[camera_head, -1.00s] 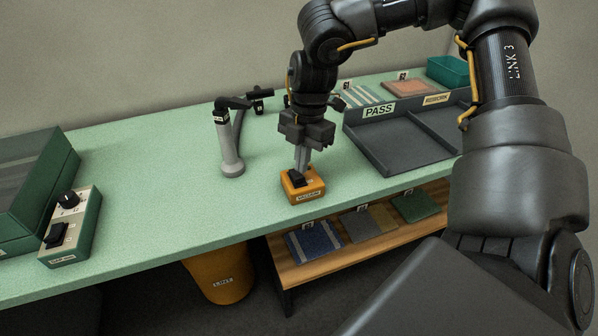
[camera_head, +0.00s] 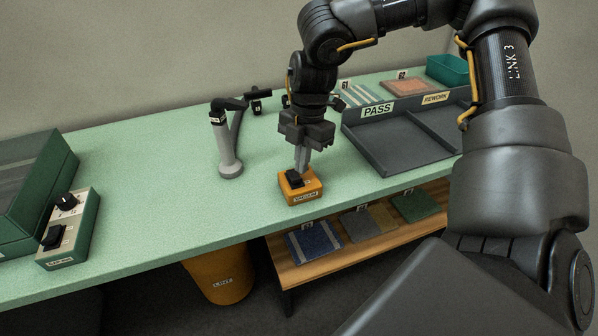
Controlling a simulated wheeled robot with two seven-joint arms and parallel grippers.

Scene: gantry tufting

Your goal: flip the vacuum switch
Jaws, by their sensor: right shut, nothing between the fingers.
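The vacuum switch is a small orange box (camera_head: 300,192) with a black rocker (camera_head: 294,178) on top and a label on its front. It sits near the front edge of the green table. My right gripper (camera_head: 302,170) points straight down over it, with its fingers shut and empty. The fingertips are at the top of the box beside the rocker; I cannot tell whether they touch it. The fingers hide part of the box's top. My left gripper is not in view.
A grey vacuum nozzle on a jointed arm (camera_head: 229,150) stands left of the switch. A grey tray marked PASS and REWORK (camera_head: 385,150) is to the right. A green control box (camera_head: 70,230) is at far left. Samples lie on a wooden shelf (camera_head: 350,245) below, beside an orange bin (camera_head: 219,277).

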